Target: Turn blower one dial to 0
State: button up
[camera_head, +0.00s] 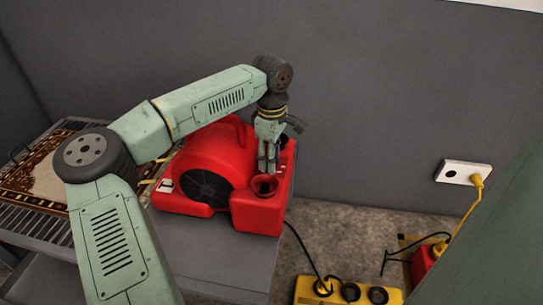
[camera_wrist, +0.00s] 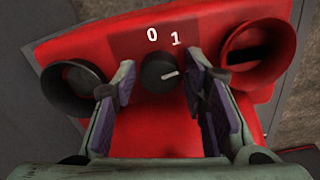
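The red blower (camera_head: 232,150) stands on a grey table in the head view. In the wrist view its red top panel (camera_wrist: 155,135) carries a small black dial (camera_wrist: 157,74) below white marks 0 (camera_wrist: 152,35) and 1 (camera_wrist: 176,39). The dial's white pointer line points right, slightly up, nearer the 1 side than the 0. My gripper (camera_wrist: 159,80) is over the panel with its fingers apart, one on each side of the dial. Gaps show between the fingers and the dial. In the head view my gripper (camera_head: 267,160) hides the dial.
A red round socket (camera_wrist: 258,55) lies right of the dial and a dark round one (camera_wrist: 73,82) left of it. A patterned rug (camera_head: 35,180) lies on a slatted rack at left. A yellow power strip (camera_head: 345,291) and another red item (camera_head: 424,262) are on the floor at right.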

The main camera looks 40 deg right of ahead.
jog(key=shift+c, duration=0.4)
jog(key=c, duration=0.8)
jog(key=n, duration=0.8)
jog(key=shift+n, duration=0.3)
jog(key=n, duration=0.3)
jog(key=shift+n, duration=2.1)
